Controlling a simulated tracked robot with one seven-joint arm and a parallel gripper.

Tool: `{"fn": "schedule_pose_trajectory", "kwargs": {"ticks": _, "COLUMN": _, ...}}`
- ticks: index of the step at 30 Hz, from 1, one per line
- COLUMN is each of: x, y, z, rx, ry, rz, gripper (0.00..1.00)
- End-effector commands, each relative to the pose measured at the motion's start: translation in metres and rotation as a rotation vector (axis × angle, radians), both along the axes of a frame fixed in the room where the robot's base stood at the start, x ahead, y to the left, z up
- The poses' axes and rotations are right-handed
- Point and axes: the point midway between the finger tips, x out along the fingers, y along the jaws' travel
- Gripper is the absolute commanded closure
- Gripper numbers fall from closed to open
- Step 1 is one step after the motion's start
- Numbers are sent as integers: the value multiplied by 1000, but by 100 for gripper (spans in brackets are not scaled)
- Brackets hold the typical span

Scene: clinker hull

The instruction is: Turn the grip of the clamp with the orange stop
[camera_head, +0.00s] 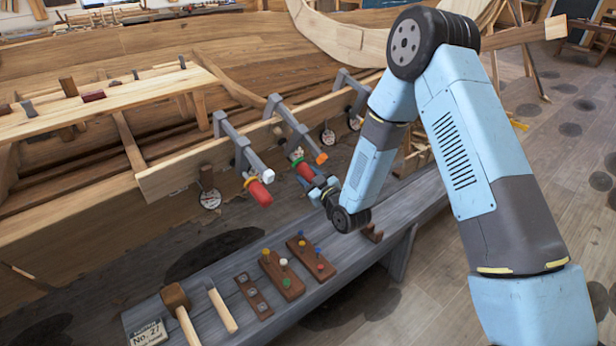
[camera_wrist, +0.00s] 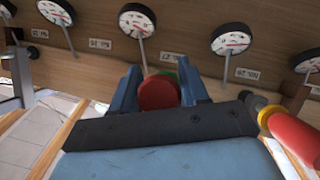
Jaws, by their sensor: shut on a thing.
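The clamp with the orange stop (camera_head: 321,158) is the middle one of the clamps on the plank's edge. Its red grip (camera_head: 305,171) points down toward the right, with a green collar above it. My gripper (camera_head: 318,185) is at the lower end of this grip. In the wrist view, my gripper (camera_wrist: 160,92) has its two blue fingers on either side of the round red grip end (camera_wrist: 158,93), shut on it. The green collar shows behind it. The bar and stop of this clamp are hidden in the wrist view.
The clamp with a white stop (camera_head: 268,175) and red grip (camera_head: 260,193) is close on the left; a red grip (camera_wrist: 297,135) with a yellow collar shows in the wrist view. Dials (camera_head: 210,200) hang along the plank. The grey bench (camera_head: 225,285) below bears a mallet and pegged blocks.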

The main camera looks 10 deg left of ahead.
Motion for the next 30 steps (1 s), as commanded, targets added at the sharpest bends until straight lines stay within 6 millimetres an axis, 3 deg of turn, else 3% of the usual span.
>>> {"fn": "schedule_pose_trajectory", "kwargs": {"ticks": 8, "x": 0, "y": -1, "z": 0, "rx": 43, "ry": 73, "rz": 49, "gripper": 86}}
{"fn": "schedule_pose_trajectory", "kwargs": {"ticks": 30, "x": -3, "y": 1, "z": -1, "rx": 288, "ry": 489, "rz": 336, "gripper": 86}}
